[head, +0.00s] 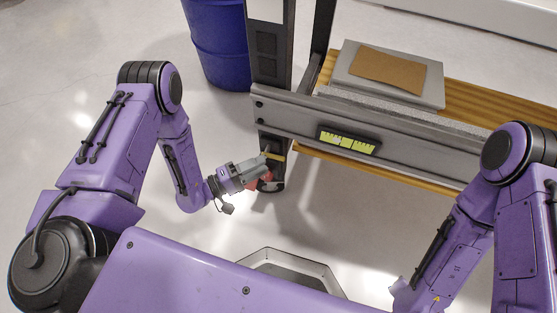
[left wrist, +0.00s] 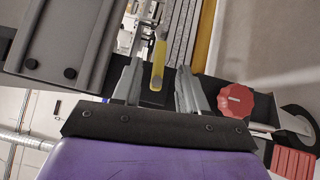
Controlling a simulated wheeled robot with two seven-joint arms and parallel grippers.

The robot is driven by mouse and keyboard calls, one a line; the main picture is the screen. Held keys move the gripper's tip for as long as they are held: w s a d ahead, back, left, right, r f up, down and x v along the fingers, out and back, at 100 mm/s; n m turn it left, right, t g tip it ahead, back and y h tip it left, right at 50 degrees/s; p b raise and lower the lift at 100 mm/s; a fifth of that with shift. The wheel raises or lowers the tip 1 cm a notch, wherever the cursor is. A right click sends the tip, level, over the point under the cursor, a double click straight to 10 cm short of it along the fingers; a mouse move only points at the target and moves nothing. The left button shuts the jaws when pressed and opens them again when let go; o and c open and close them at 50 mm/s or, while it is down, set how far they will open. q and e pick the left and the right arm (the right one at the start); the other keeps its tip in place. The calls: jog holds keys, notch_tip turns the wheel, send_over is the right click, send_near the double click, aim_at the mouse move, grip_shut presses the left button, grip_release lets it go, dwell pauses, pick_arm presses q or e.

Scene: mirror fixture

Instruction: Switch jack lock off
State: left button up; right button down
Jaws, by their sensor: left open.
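A small yellow lever (head: 274,156) shows at the lower part of the dark upright, just past my left gripper (head: 258,165). In the left wrist view the yellow lever (left wrist: 159,62) stands between the two grey fingers of my left gripper (left wrist: 158,80). The fingers are apart, with a visible gap on each side of the lever. A red knob (left wrist: 235,99) sits to the right of the fingers in the left wrist view; in the head view red parts (head: 264,183) are partly hidden by the gripper. My right gripper is out of view.
A grey rack beam (head: 300,112) with a yellow-green label (head: 346,140) runs right from the dark upright (head: 268,60). A grey box with a brown sheet (head: 388,70) lies on the wooden shelf (head: 475,105). A blue barrel (head: 217,45) stands behind.

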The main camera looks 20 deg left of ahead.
aim_at(279, 160)
pick_arm(q)
jog(key=b+x, duration=0.1)
jog(key=x, duration=0.6)
jog(key=shift+c, duration=0.3)
grip_shut()
jog(key=shift+r+p, duration=0.15)
jog(key=shift+p, duration=0.5)
jog(key=shift+m+g+y, duration=0.3)
jog(key=shift+m, duration=0.1)
jog(key=shift+f, duration=0.4)
jog(key=shift+o, duration=0.3)
grip_release()
